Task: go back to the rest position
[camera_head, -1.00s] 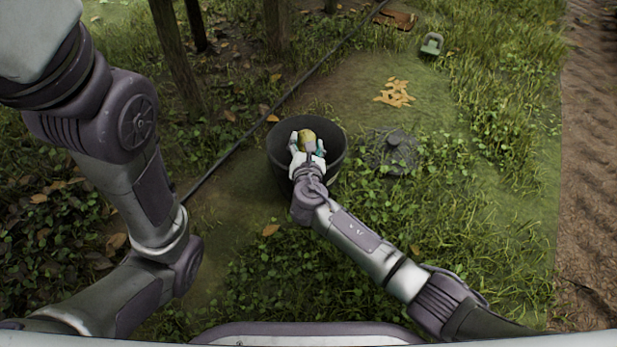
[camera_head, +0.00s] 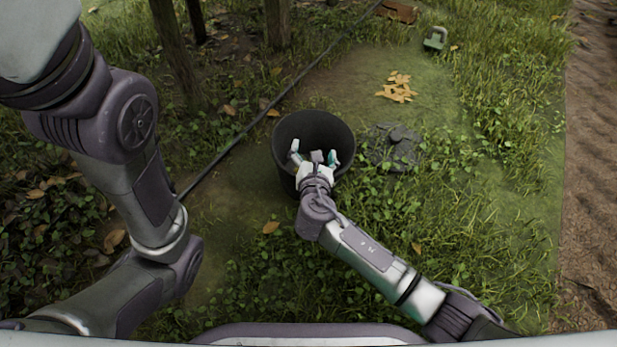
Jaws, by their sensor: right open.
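My right gripper (camera_head: 314,158) is open over the near part of a dark bucket (camera_head: 340,127) that stands on the grass. Its two fingers are spread apart and nothing shows between them. No pear can be made out in the bucket; its inside is dark and partly hidden by the gripper. My left arm (camera_head: 135,165) fills the left side of the picture, bent, and its gripper is outside the view.
A dark, flat round object (camera_head: 392,148) lies right of the bucket. Yellow leaves (camera_head: 397,88) and a green object (camera_head: 435,38) lie farther back. A black hose (camera_head: 245,132) runs diagonally left of the bucket. Tree trunks (camera_head: 276,22) stand behind; a dirt path (camera_head: 592,170) is at right.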

